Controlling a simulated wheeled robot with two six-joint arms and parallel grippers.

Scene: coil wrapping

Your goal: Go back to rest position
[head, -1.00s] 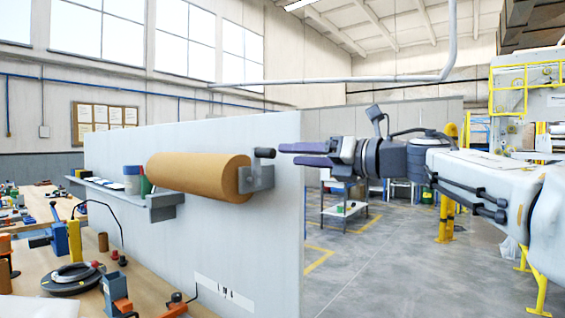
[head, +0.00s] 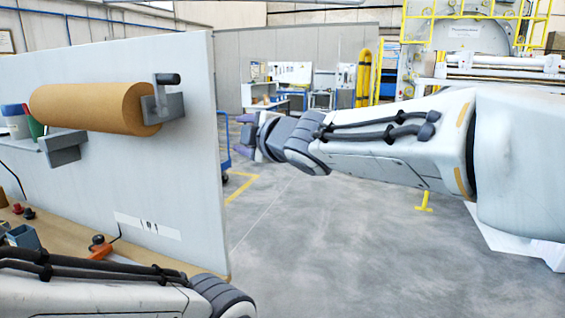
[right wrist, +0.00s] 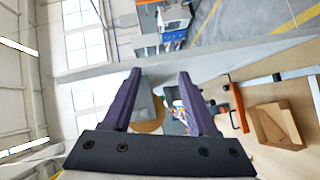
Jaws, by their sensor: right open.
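My right arm reaches in from the right in the head view, with its right gripper (head: 248,128) at the left end, to the right of the white panel's edge. In the right wrist view the two purple fingers (right wrist: 160,75) stand apart with nothing held between them. A brown roll (head: 90,107) hangs on a grey bracket (head: 168,108) on the white panel (head: 185,190), apart from the gripper. Part of the roll shows behind the fingers in the right wrist view. A link of my left arm crosses the bottom left of the head view; its gripper is out of the picture.
A wooden bench (head: 75,234) with an orange-handled tool (head: 102,248) lies below the panel. An open cardboard box (right wrist: 272,124) shows at the right of the wrist view. Yellow railings and machinery stand at the back right. The grey floor (head: 330,250) ahead is clear.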

